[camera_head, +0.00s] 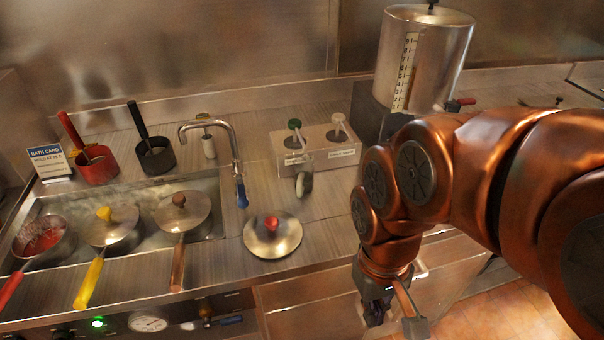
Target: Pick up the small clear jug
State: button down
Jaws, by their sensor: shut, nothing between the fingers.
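My gripper (388,312) hangs below my copper arm at the lower right of the head view. It is shut and empty, in front of the counter's front edge, apart from the things on the counter. I cannot make out a clear jug for certain. A small greyish rounded thing (304,182) stands in front of the pump box, to the left of my gripper and farther back; it is too small to tell what it is. My arm hides part of the counter at the right.
Several pans with lids or sauce sit in the bath (150,250) at the left. A steel lid with a red knob (272,236) lies on the counter. A pump box (325,160), a faucet (222,130) and a tall steel urn (450,60) stand farther back.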

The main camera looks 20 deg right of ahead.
aim_at(304, 165)
jog(key=u, duration=3.3)
jog(key=k, duration=1.5)
jog(key=z, duration=0.95)
